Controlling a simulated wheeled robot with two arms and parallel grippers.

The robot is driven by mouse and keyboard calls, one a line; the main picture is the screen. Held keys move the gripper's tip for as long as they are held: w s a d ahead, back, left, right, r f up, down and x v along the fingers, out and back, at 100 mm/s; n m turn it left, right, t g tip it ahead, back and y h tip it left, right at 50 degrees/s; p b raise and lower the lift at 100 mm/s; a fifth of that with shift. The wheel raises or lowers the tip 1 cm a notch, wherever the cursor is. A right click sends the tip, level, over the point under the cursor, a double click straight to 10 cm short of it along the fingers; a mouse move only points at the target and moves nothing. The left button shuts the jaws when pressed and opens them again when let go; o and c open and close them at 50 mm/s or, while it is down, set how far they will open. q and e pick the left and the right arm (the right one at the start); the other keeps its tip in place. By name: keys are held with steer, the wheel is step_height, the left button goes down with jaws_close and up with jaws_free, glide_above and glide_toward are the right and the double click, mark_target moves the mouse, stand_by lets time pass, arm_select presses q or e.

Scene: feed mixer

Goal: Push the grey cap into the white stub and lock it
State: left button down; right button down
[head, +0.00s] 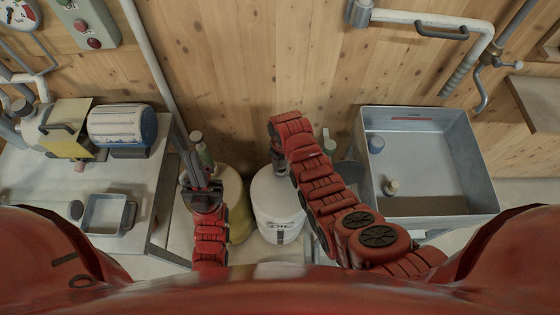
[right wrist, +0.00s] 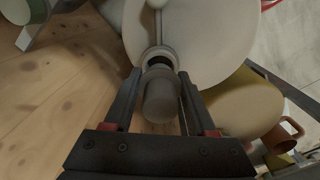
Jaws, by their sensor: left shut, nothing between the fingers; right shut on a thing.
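My right gripper (right wrist: 160,76) is shut on the grey cap (right wrist: 160,98), a short dark grey cylinder, in the right wrist view. Just beyond the cap, in line with it, is a pale round mouth (right wrist: 158,54) that looks like the white stub. I cannot tell whether cap and stub touch. In the head view my right gripper (head: 279,165) is low beside the white drum (head: 277,212), and my arm hides the cap and stub. My left gripper (head: 177,130) is shut and empty, left of the drum, above a yellowish container (head: 237,204).
A metal sink (head: 437,145) with a small jar (head: 391,187) stands at the right. A bench (head: 130,180) with a motor (head: 120,125) and a small tray (head: 108,214) is at the left. The wooden wall (head: 270,60) closes off the back.

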steer(key=shift+f+b, duration=0.55)
steer(key=shift+f, duration=0.25)
stand_by(1.4)
steer(key=shift+f+b, duration=0.1)
steer(key=shift+b, duration=0.2)
steer(key=shift+r, duration=0.4)
stand_by(1.6)
steer(key=shift+f, duration=0.4)
steer(key=shift+s+b, duration=0.15)
steer(key=shift+b, duration=0.15)
steer(key=shift+d+b, duration=0.1)
steer(key=shift+b, duration=0.3)
stand_by(1.1)
